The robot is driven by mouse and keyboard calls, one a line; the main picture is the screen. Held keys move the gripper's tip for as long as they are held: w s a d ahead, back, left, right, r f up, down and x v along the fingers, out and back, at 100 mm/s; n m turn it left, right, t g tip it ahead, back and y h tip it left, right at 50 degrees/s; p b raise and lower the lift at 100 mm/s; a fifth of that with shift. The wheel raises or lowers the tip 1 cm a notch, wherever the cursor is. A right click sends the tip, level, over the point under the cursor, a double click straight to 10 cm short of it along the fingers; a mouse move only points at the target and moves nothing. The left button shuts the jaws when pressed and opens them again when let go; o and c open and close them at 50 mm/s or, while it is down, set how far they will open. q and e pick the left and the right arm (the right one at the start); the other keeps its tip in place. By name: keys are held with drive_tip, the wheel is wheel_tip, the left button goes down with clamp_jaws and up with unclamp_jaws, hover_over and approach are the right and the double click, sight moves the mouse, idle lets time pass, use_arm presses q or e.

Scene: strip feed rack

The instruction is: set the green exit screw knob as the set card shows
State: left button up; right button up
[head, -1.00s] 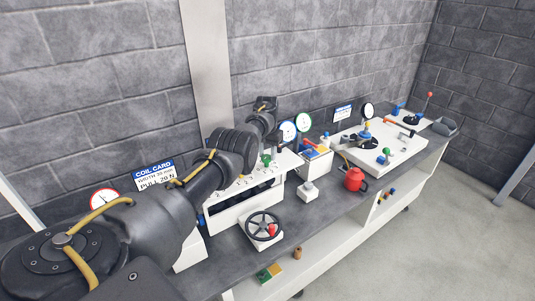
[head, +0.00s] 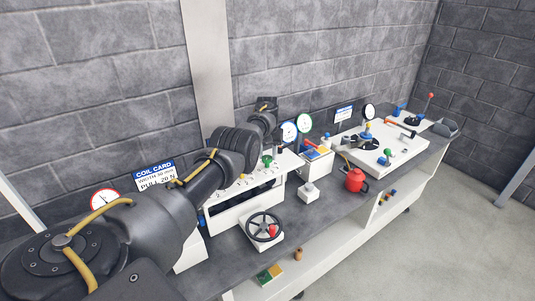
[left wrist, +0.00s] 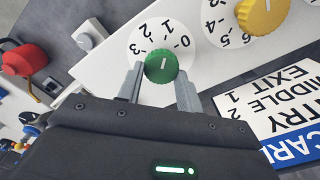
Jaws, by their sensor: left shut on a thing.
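In the left wrist view the green exit screw knob (left wrist: 161,66) sits on a white dial (left wrist: 146,47) numbered 0 to 3. Its white mark points close to the 1. My left gripper (left wrist: 160,77) is shut on the knob, one finger on each side. The ENTRY line is partly cut off. In the head view my left arm reaches over the white straightener unit (head: 232,211) that carries the knobs. My right gripper is out of view.
A yellow knob (left wrist: 263,12) on its own dial is close on the right. A handwheel (head: 264,227) stands in front of the unit. A red can (head: 355,180) stands further right on the bench. The coil card (head: 156,175) stands behind my arm.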

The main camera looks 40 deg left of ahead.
sight(268, 156)
use_arm(q)
drive_tip(key=o, duration=1)
drive_tip(key=shift+w, duration=0.1)
wheel_tip(268, 156, up, 6)
drive_tip(key=p, duration=0.5)
drive_tip(key=shift+p, duration=0.4)
drive_tip(key=shift+r, duration=2.4)
